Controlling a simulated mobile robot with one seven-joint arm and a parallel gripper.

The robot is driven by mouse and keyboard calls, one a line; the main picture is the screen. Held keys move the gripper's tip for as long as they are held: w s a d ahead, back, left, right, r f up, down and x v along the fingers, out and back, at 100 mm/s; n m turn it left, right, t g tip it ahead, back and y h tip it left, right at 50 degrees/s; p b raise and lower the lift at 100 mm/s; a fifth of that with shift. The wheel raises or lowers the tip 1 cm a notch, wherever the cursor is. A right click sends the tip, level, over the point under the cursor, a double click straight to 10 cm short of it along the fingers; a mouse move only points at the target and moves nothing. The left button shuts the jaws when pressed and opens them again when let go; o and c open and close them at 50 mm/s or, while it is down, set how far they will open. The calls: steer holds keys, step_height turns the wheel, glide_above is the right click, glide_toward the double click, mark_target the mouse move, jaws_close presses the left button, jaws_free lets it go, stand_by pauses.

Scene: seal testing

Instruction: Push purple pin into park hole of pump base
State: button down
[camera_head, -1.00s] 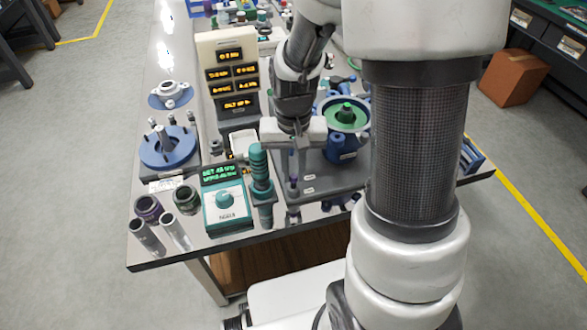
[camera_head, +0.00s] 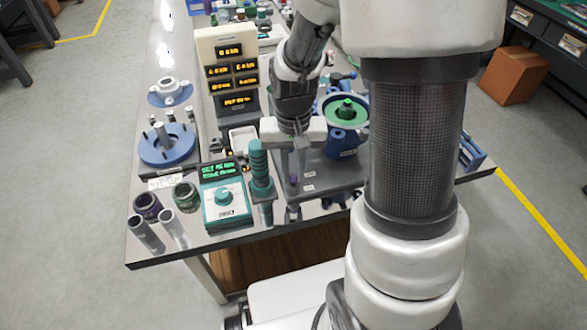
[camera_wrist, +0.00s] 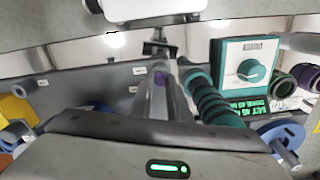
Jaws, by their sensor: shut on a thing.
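The purple pin (camera_head: 294,179) stands near the front left corner of the grey pump base (camera_head: 335,178). It also shows as a small purple band in the wrist view (camera_wrist: 158,79). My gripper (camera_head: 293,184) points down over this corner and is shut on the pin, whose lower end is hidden. In the wrist view my gripper (camera_wrist: 165,82) shows the pin at its fingers. The park hole cannot be made out. The blue pump body with a green top (camera_head: 346,112) sits farther back on the base.
A teal ribbed post (camera_head: 258,165) stands close to the left of my gripper. Left of it are a teal dial box (camera_head: 226,205) and metal tubes (camera_head: 145,233). A display tower (camera_head: 229,75) rises behind. The table's front edge is near.

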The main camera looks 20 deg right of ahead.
steer(key=shift+f, duration=0.45)
stand_by(0.5)
steer(key=c, duration=1.6)
jaws_free()
step_height(320, 180, up, 9)
steer(key=p, duration=0.7)
